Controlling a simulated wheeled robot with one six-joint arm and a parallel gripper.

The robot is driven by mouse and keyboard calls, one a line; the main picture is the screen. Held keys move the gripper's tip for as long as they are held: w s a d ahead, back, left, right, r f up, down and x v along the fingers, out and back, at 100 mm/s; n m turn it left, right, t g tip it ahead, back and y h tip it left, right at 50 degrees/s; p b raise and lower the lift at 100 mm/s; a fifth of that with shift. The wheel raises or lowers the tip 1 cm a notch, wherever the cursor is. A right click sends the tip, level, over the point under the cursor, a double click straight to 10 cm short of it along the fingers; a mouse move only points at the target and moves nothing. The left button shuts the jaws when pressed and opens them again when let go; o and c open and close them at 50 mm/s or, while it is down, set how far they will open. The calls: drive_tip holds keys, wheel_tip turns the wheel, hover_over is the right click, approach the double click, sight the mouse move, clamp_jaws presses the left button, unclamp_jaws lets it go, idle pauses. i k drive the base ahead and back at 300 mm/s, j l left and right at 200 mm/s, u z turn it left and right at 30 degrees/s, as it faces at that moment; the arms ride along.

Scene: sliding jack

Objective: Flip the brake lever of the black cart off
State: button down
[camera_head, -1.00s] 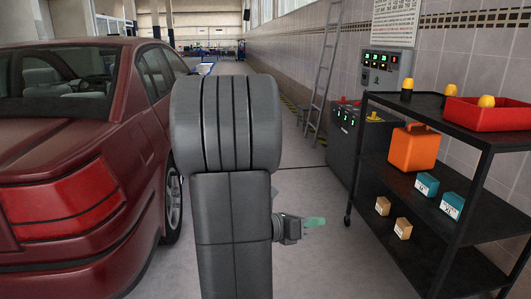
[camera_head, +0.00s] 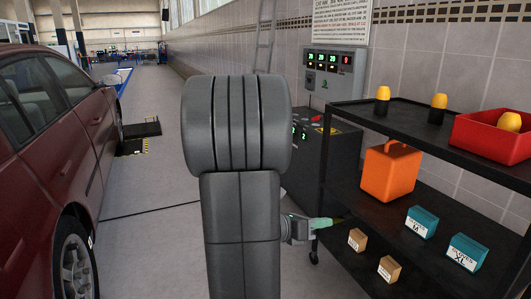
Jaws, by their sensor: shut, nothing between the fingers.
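The black cart (camera_head: 405,133) stands at the right, close by, with its top tray and lower shelves in view. One of its casters (camera_head: 314,257) shows at the near left foot, small and dark. I cannot make out the brake lever. My gripper (camera_head: 337,221) sticks out to the right from behind my grey arm, with pale green fingers that are shut and empty. In the picture the fingertips overlap the cart's left side near the lower shelf. I cannot tell whether they touch it.
The cart bears an orange canister (camera_head: 390,171), a red bin (camera_head: 492,137), yellow-capped items (camera_head: 382,98) and several small boxes (camera_head: 422,222). A dark cabinet (camera_head: 335,145) stands behind it by the tiled wall. A red car (camera_head: 60,130) is at the left.

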sight(320, 117)
drive_tip(key=i+z, duration=0.1)
drive_tip(key=i, duration=2.5)
